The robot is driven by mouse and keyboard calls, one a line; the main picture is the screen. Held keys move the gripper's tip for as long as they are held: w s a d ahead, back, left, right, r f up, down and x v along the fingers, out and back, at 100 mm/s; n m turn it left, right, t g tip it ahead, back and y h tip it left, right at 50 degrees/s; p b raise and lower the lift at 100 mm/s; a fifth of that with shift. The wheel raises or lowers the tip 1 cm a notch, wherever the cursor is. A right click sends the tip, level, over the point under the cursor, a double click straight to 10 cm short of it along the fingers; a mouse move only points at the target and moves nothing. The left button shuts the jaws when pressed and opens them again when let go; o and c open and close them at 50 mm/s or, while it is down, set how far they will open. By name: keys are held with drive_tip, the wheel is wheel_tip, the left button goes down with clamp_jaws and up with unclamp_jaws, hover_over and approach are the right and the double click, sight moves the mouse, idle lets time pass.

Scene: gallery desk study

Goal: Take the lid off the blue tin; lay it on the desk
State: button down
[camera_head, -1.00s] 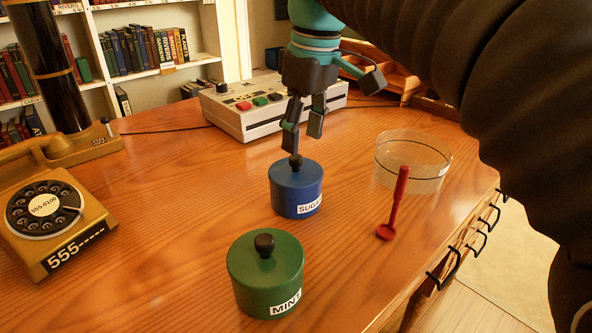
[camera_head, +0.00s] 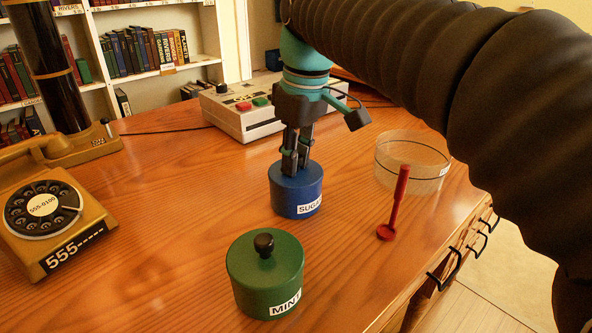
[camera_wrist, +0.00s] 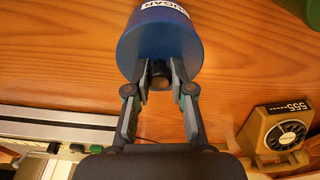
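The blue tin (camera_head: 297,196), labelled SUGAR, stands upright on the desk (camera_head: 170,240) with its lid (camera_head: 312,173) seated on top. My gripper (camera_head: 294,166) points down at the lid, and its fingers hide the knob in the head view. In the wrist view, my gripper (camera_wrist: 160,82) has one finger on each side of the dark knob (camera_wrist: 159,70), with the tips very close to it. I cannot tell whether they press on it. The tin also shows in the wrist view (camera_wrist: 160,42).
A green tin (camera_head: 266,285) labelled MINT stands in front. A red spoon (camera_head: 397,205) and a clear round dish (camera_head: 413,165) are to the right. A yellow telephone (camera_head: 48,220) is left, and a grey console (camera_head: 240,110) is behind. Desk left of the tins is clear.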

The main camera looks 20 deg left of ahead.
drive_tip(key=shift+f, duration=0.1)
drive_tip(key=shift+r, duration=5.05)
